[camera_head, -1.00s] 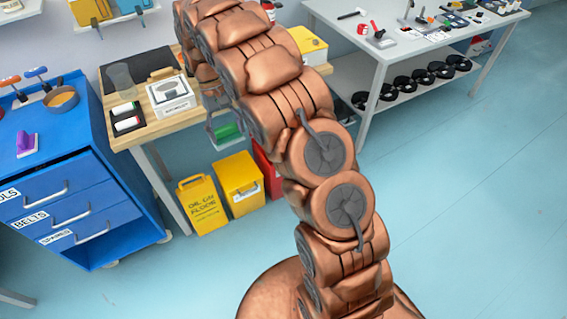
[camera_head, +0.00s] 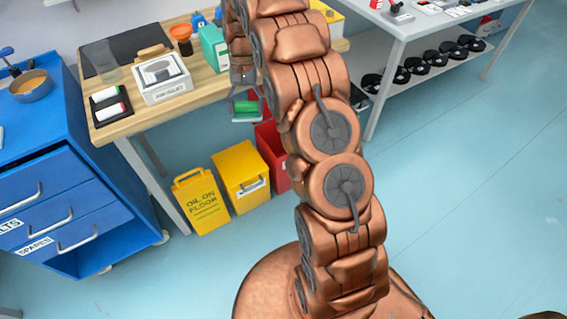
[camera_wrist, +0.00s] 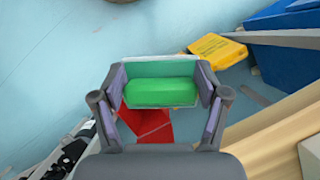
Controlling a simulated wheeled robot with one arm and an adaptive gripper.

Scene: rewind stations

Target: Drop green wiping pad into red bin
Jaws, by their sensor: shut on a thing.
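The green wiping pad (camera_head: 245,107) is held between the fingers of my gripper (camera_head: 246,113), beside the front edge of the wooden bench. In the wrist view the pad (camera_wrist: 160,92) spans the gap between both fingertips (camera_wrist: 161,84). The red bin (camera_head: 272,155) stands on the floor below, just right of a yellow bin, partly hidden by my arm. In the wrist view parts of the red bin (camera_wrist: 150,126) show beyond and below the pad, which hides the rest. The pad is clear of the bin.
A yellow bin (camera_head: 240,173) and a yellow oil-on-floor sign (camera_head: 201,202) stand left of the red bin. The wooden bench (camera_head: 130,127) holds a white box (camera_head: 163,80) and a teal bottle (camera_head: 213,47). A blue drawer cabinet (camera_head: 70,190) is left. Floor at right is clear.

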